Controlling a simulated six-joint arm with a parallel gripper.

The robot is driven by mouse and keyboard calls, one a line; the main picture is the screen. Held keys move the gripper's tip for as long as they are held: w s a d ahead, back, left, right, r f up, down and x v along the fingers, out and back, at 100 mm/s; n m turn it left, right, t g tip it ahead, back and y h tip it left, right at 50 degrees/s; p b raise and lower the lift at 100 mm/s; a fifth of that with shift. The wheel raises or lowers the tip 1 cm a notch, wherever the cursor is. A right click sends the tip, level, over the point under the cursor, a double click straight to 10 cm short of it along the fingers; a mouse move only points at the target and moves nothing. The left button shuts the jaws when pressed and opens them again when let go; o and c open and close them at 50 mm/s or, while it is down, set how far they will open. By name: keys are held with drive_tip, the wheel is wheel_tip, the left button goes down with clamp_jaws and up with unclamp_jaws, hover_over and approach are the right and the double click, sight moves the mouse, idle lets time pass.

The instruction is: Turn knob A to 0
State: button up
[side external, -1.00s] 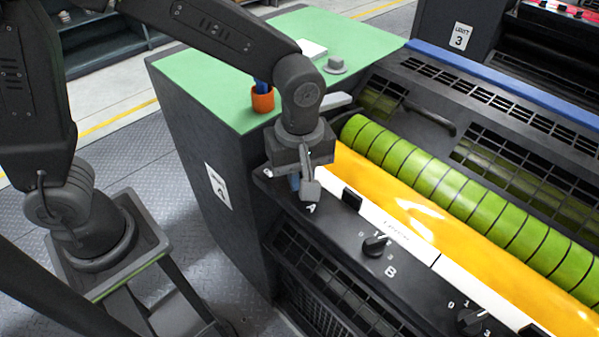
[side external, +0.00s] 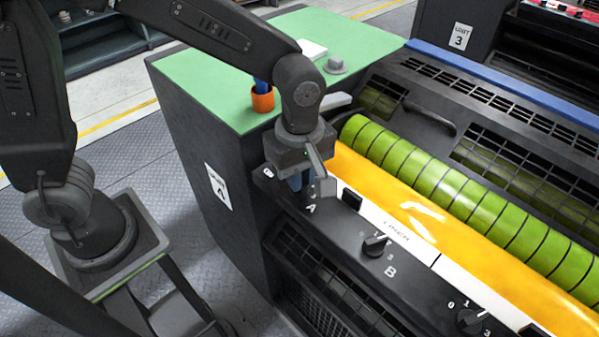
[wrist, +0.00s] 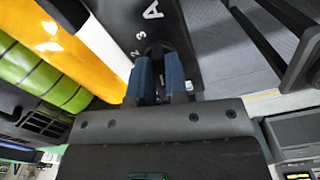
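Knob A (wrist: 156,48) is a dark knob on the black console panel. It shows in the wrist view between my fingertips, with the letter A and the digits 2 and 3 printed near it. My gripper (side external: 301,190) points down over the near left end of the panel and hides knob A in the side view. In the wrist view the blue fingers of my gripper (wrist: 160,72) are close together, one on each side of the knob, and appear shut on it. The pointer and the 0 mark of knob A cannot be made out.
Knob B (side external: 375,246) and another knob (side external: 470,321) sit further right along the panel. A yellow roller (side external: 430,220) and a green ribbed roller (side external: 450,190) lie behind. An orange cup (side external: 262,99) stands on the green top (side external: 210,85).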

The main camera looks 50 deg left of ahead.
drive_tip(key=o, duration=0.4)
drive_tip(key=shift+r, duration=0.1)
wheel_tip(320, 180, up, 14)
drive_tip(key=shift+f, duration=0.2)
idle(0.4)
drive_tip(key=s+a+f+m+t, duration=0.1)
drive_tip(key=s+a+m+t, duration=0.1)
drive_tip(key=s+a+m, duration=0.3)
drive_tip(key=s+a+f+m+t, duration=0.1)
drive_tip(key=s+a+m+t, duration=0.2)
drive_tip(key=a+m, duration=0.7)
drive_tip(key=s, duration=0.2)
drive_tip(key=shift+s+f+t, duration=0.25)
drive_tip(key=shift+s+t, duration=0.05)
drive_tip(key=shift+s, duration=0.05)
